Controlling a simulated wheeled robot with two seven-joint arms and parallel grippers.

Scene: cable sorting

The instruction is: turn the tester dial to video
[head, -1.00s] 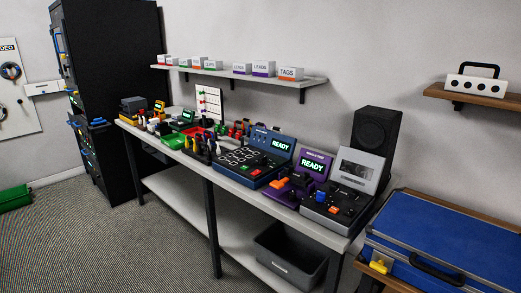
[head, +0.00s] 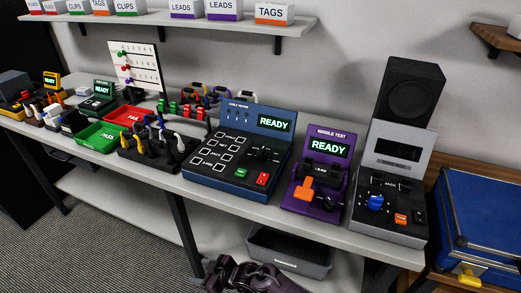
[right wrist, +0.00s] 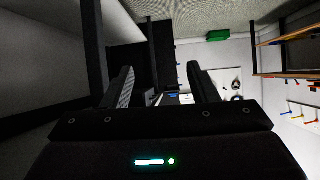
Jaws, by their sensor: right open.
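The blue cable tester (head: 238,150) stands on the bench in the head view, its screen reading READY. Its dark dial (head: 263,154) sits on the right of its panel, below the screen; its labels are too small to read. My right gripper (head: 250,277) is at the bottom of the head view, low in front of the bench and apart from the tester. In the right wrist view its two fingers (right wrist: 163,88) stand wide apart with nothing between them. My left gripper is in neither current view.
A black cable holder (head: 158,150), a red tray (head: 122,115) and a green tray (head: 98,137) stand left. A grey bin (head: 290,250) is under the bench.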

